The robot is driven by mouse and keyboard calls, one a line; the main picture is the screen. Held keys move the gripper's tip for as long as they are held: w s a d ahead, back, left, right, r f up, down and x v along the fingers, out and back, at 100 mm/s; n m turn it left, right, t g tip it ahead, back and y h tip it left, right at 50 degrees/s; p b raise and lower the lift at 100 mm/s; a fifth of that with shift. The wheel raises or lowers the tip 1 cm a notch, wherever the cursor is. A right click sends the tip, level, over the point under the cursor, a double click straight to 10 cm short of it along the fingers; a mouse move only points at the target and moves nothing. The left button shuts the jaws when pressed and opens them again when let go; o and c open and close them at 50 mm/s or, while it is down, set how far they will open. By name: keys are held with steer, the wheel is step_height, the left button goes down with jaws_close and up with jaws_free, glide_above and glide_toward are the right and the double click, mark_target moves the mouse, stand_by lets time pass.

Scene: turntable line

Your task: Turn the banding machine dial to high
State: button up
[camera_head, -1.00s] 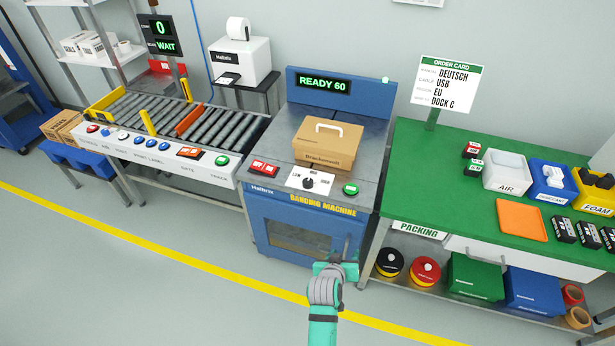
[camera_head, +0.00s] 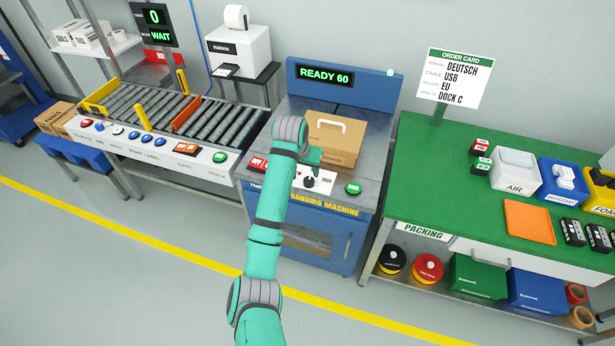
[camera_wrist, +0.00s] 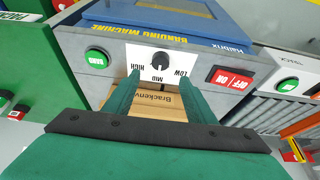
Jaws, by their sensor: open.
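The banding machine (camera_head: 345,215) is a blue cabinet with a metal top and a lit "READY 60" display (camera_head: 325,76). Its black dial (camera_head: 309,183) sits on a white plate at the front edge. The dial also shows in the wrist view (camera_wrist: 160,60), upside down, with HIGH at left, MID below and LOW at right. A pale mark shows on the knob; I cannot tell its exact setting. My gripper (camera_wrist: 160,84) is open and empty, its two teal fingers straddling the view just short of the dial, apart from it. In the head view my arm partly covers the panel.
A cardboard carton (camera_head: 338,138) with a white handle stands on the machine top, close behind the dial. A green BAND button (camera_wrist: 97,57) and a red OFF/ON switch (camera_wrist: 230,78) flank the dial. A roller conveyor (camera_head: 180,112) is left, a green packing table (camera_head: 445,190) right.

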mark_target(309, 180)
steer(key=x, duration=0.9)
steer(key=shift+w, duration=0.15)
steer(key=shift+d+f, duration=0.1)
steer(key=shift+f, duration=0.25)
steer(key=shift+w+f, duration=0.15)
steer(key=shift+f, duration=0.25)
steer(key=c, duration=1)
steer(key=shift+c, duration=0.2)
